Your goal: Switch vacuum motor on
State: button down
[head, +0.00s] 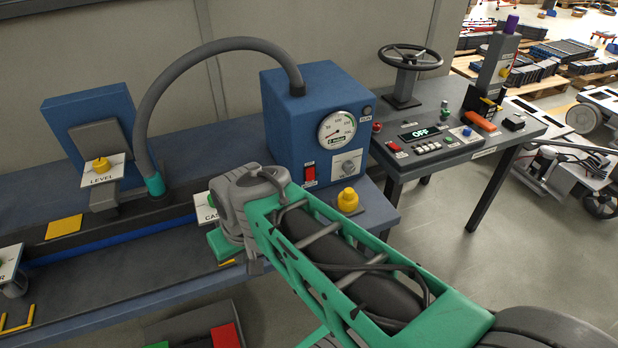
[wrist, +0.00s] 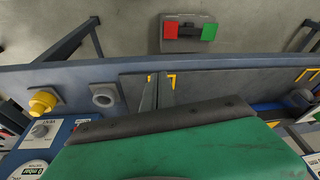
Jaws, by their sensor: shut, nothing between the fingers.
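The blue vacuum motor box (head: 284,108) stands on the bench in the head view, with a gauge (head: 337,130) on its front. My gripper (wrist: 158,92) is shut and empty over the bench, apart from the box. In the head view its fingers are hidden behind my wrist.
A yellow knob (head: 348,200) stands in front of the box. A thick grey hose (head: 220,44) arches from its top to the left. A control panel (head: 437,140) with a handwheel and a display reading OFF stands at right. A red and green switch box (wrist: 189,32) is below the bench.

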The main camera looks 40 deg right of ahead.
aim_at(310, 174)
jog(key=w+d+f+m+t+p, duration=0.1)
jog(key=d+m, duration=0.3)
jog(key=d, duration=0.5)
jog(key=w+d+f+m+t+p, duration=0.1)
jog(key=d+m, duration=0.4)
jog(key=d, duration=0.5)
jog(key=w+d+f+m+t+y+p, duration=0.1)
jog(key=d+f+m+t+p, duration=0.1)
jog(key=d, duration=0.7)
jog(key=shift+w+d+f+m+t, duration=0.2)
jog(key=shift+f+m+t, duration=0.1)
jog(key=shift+f+m, duration=0.35)
jog(key=shift+w+d+f+m+t, duration=0.1)
jog(key=shift+d+f+m+t, duration=0.15)
jog(key=shift+f+m, duration=0.4)
jog(key=shift+r, duration=0.1)
jog(key=w, duration=0.2)
jog(key=w+d+b, duration=0.1)
jog(key=w, duration=0.1)
jog(key=w+f, duration=0.1)
jog(key=w, duration=0.2)
jog(key=shift+d+b, duration=0.4)
jog(key=shift+w+d, duration=0.25)
jog(key=shift+w, duration=0.45)
jog(key=shift+w, duration=0.1)
jog(key=shift+w+d+f, duration=0.1)
jog(key=shift+w, duration=0.2)
